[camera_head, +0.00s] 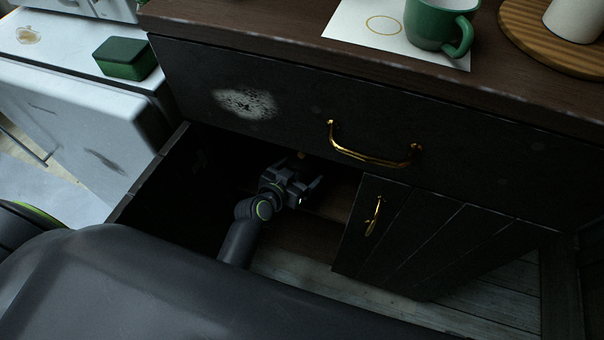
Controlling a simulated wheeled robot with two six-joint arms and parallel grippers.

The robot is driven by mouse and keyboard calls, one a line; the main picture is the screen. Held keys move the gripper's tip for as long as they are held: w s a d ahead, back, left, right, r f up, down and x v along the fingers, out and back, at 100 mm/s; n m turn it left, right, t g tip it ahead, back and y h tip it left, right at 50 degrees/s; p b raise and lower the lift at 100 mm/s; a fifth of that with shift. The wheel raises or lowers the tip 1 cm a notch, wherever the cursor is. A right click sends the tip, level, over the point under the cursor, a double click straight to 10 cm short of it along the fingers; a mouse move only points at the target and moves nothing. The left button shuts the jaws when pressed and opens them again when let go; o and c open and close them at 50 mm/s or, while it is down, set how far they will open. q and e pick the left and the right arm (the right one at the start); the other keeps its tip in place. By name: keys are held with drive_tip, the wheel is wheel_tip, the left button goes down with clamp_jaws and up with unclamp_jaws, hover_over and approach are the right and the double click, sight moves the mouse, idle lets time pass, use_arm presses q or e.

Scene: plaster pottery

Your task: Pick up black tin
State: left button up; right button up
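My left gripper (300,174) reaches into the dark, open lower cabinet (318,212). Its two fingers stand apart, pointing away from me into the cabinet. No object shows clearly between them. I cannot make out a black tin; the inside is very dark and the gripper and the drawer front hide part of it. A small orange-brown spot (301,155) shows just beyond the fingers. My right gripper is not in view.
An open door (152,180) stands left of the opening, a closed door (420,235) with a brass handle right of it. A drawer front (270,95) hangs above. A green mug (430,25) stands on the countertop; a green block (124,58) lies on the white surface.

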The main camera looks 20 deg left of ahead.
use_arm(q)
drive_tip(key=shift+w+d+f, duration=0.15)
drive_tip(key=shift+w+f, duration=0.1)
drive_tip(key=shift+w, duration=0.35)
drive_tip(key=shift+c, duration=0.4)
drive_tip(key=c, duration=1)
drive_tip(key=shift+r, duration=0.15)
